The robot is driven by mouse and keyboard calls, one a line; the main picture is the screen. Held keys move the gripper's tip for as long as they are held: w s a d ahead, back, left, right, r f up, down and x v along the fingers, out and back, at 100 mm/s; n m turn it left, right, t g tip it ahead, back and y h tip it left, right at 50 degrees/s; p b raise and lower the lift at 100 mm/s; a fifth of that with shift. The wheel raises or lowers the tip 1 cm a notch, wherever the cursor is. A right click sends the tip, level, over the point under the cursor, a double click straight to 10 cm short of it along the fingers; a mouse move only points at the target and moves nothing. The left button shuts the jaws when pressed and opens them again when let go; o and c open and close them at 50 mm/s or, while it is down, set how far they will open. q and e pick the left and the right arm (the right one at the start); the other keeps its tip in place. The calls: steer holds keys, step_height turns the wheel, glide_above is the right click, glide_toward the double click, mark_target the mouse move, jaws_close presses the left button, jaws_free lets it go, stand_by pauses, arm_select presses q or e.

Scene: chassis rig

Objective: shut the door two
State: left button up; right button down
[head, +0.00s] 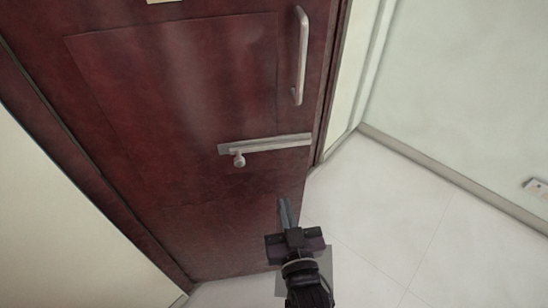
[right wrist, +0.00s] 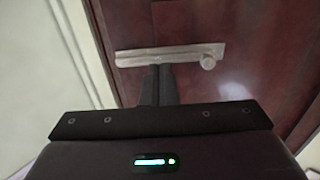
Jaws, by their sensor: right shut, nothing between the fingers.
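The door (head: 190,120) is dark red and fills the left and middle of the head view. It carries a long silver pull handle (head: 301,55) near its right edge and a flat metal plate (head: 270,145) with a round knob (head: 239,160) lower down. I cannot tell whether the door sits fully in its frame. My right gripper (head: 285,205) is shut and empty, in front of the door's lower right part, below the plate. In the right wrist view its fingers (right wrist: 160,72) point toward the door (right wrist: 215,25), just below the plate (right wrist: 170,54); contact cannot be told. My left gripper is not in view.
A pale wall (head: 460,90) with a grey skirting stands to the right, with a small wall socket (head: 537,186) low on it. The light tiled floor (head: 390,220) at the right is clear. Another pale wall (head: 50,220) is at the lower left.

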mark_target(273, 153)
steer(key=p+x, duration=0.3)
steer(key=x, duration=0.9)
steer(key=shift+w+r, duration=0.1)
steer(key=shift+w, duration=0.05)
steer(key=shift+w+a, duration=0.15)
steer(key=shift+w, duration=0.45)
